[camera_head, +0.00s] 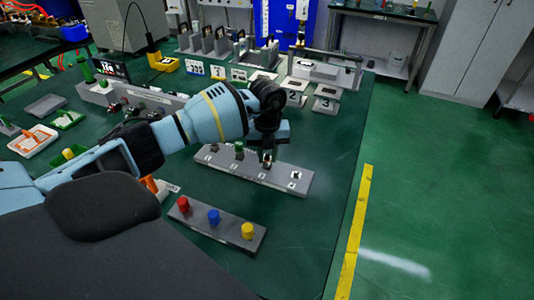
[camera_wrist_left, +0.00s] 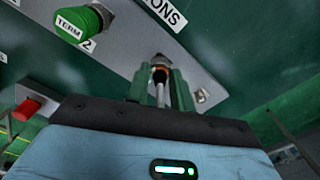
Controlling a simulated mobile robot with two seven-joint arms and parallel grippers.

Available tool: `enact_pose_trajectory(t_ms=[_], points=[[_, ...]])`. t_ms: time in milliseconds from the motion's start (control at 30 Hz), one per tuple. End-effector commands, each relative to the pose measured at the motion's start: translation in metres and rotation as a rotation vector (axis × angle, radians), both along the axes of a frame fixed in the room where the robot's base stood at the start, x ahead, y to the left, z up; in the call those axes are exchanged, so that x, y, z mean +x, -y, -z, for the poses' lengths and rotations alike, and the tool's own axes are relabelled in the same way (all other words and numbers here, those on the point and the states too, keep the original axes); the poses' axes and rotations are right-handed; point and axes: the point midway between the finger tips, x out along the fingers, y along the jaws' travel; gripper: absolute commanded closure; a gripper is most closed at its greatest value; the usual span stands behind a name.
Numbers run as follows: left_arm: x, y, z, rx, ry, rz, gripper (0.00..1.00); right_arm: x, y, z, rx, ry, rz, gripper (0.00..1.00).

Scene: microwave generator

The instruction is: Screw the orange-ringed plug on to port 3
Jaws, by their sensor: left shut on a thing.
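The grey port strip (camera_head: 281,179) lies on the green table, with a green cap (camera_head: 239,151) on port 2. In the wrist view this green cap (camera_wrist_left: 82,22) reads "TERM", beside the label 2. My left gripper (camera_head: 267,157) points down over the third port position. In the wrist view its green fingers (camera_wrist_left: 160,88) are shut around the orange-ringed plug (camera_wrist_left: 160,72). The plug's far end meets or nearly meets the port; I cannot tell how far it is screwed on. A bare metal port (camera_head: 296,175) is at the right end. My right gripper is not in view.
A dark grey holder (camera_head: 225,230) with red, blue and yellow caps stands in front of the strip. Numbered stands (camera_head: 297,91) and a grey device are behind. Free table lies right of the strip, up to the table's right edge.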

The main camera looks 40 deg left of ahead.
Motion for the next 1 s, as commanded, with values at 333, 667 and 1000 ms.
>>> enact_pose_trajectory(t_ms=[333,667,1000], points=[[0.0001,-0.0005,-0.0011,0.002,0.0,0.322,1.0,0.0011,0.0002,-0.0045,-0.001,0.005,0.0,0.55],[0.0002,-0.0003,-0.0005,0.002,0.0,0.635,1.0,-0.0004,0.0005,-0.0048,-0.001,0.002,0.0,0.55],[-0.0001,-0.0004,0.0004,0.001,0.0,0.957,1.0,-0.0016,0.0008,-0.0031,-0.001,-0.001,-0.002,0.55]])
